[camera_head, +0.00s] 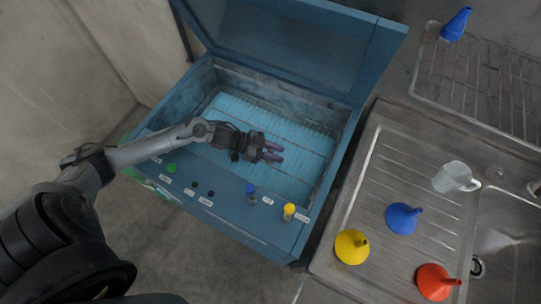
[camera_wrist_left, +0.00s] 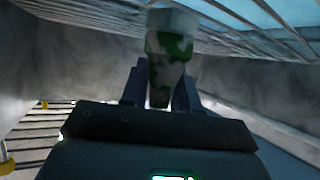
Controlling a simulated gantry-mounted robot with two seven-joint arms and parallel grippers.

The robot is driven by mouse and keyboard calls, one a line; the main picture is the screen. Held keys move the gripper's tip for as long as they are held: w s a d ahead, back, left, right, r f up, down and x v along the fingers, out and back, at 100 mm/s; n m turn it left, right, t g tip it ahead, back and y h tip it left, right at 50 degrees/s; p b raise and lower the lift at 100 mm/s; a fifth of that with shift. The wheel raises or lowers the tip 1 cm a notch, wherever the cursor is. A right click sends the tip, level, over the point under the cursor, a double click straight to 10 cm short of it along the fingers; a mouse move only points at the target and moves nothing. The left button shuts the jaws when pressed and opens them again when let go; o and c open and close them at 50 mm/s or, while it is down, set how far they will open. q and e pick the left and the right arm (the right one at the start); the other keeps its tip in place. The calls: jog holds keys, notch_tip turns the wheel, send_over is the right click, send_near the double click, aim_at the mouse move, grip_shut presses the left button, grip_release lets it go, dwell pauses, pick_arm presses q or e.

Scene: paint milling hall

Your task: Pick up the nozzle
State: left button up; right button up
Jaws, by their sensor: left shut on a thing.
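My left gripper (camera_head: 272,152) is inside the open blue cabinet, above its slatted rack. In the left wrist view the gripper (camera_wrist_left: 160,85) is shut on a nozzle (camera_wrist_left: 168,50) with a pale block-like end, a mottled green and white middle and a dark part between the fingers. In the head view I cannot make the nozzle out between the fingers. Whether it touches the rack is unclear. My right gripper is not in view.
The blue cabinet (camera_head: 220,205) has a raised lid (camera_head: 300,45). Its front ledge holds a green piece (camera_head: 171,168), small dark pieces, a blue piece (camera_head: 250,189) and a yellow-topped piece (camera_head: 289,209). Blue, yellow and red funnels and a mug (camera_head: 455,177) stand on the metal sink at right.

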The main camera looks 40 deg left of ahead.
pick_arm(q)
jog(key=shift+r, duration=0.1)
grip_shut()
jog(key=shift+r+p, duration=0.3)
jog(key=shift+r, duration=0.5)
notch_tip(320, 180, up, 2)
jog(key=shift+r+p, duration=0.25)
jog(key=shift+p, duration=0.05)
jog(key=w+d+r, duration=0.5)
jog(key=d+r, duration=0.2)
jog(key=d, duration=0.3)
jog(key=a+r+n+t+y, duration=0.3)
jog(key=r+n+y, duration=0.3)
jog(key=r, duration=0.5)
jog(key=shift+r+n+t+p, duration=0.4)
jog(key=shift+n+t, duration=0.1)
jog(key=shift+t, duration=0.2)
jog(key=shift+a, duration=0.1)
